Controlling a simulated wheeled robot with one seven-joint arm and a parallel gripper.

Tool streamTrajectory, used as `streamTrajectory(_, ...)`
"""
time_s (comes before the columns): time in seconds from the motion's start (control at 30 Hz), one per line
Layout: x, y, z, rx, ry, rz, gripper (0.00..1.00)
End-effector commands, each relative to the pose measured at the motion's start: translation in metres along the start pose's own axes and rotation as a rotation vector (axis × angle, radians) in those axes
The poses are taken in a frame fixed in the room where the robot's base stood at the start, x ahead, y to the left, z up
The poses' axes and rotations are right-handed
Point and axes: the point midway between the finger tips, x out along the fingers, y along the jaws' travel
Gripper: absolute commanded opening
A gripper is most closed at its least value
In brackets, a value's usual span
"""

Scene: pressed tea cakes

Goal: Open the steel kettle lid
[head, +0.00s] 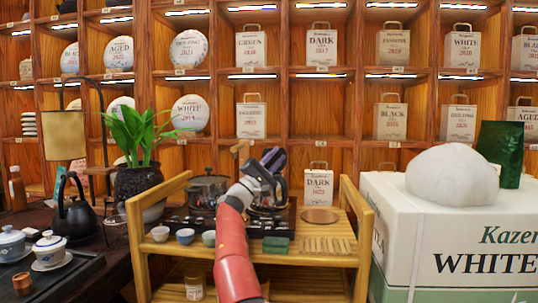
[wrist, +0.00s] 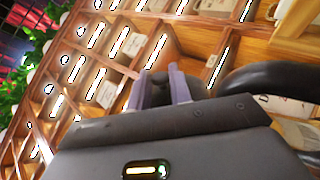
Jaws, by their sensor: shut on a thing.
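The steel kettle (head: 268,206) stands on the dark stove top in the middle of the wooden cart, partly hidden by my red arm. My gripper (head: 273,158) is above the kettle in the head view. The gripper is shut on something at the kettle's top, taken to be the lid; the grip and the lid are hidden. A black curved handle (wrist: 270,76), apparently the kettle's, passes right of the fingers in the wrist view.
A steel pot (head: 207,190) sits left of the kettle on the cart. Small cups (head: 160,234), a green block (head: 276,244) and a round wooden board (head: 320,216) lie around. A dark kettle (head: 76,215) stands at left. White boxes (head: 450,240) stand right.

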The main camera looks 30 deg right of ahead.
Motion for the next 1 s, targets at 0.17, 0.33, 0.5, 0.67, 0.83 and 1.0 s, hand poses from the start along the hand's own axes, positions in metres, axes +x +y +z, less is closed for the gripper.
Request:
streamTrajectory(0.17,0.002,-0.001,0.000,0.004,-0.003,0.001,0.00)
streamTrajectory(0.33,0.001,-0.001,0.000,0.004,-0.003,0.000,0.00)
streamTrajectory(0.5,0.001,-0.001,0.000,0.003,-0.002,0.000,0.31)
streamTrajectory(0.67,0.001,-0.001,0.000,0.003,-0.002,0.000,0.41)
streamTrajectory(0.83,0.001,-0.001,0.000,0.003,-0.002,0.000,0.41)
streamTrajectory(1.0,-0.011,-0.004,-0.001,0.003,-0.002,0.001,0.41)
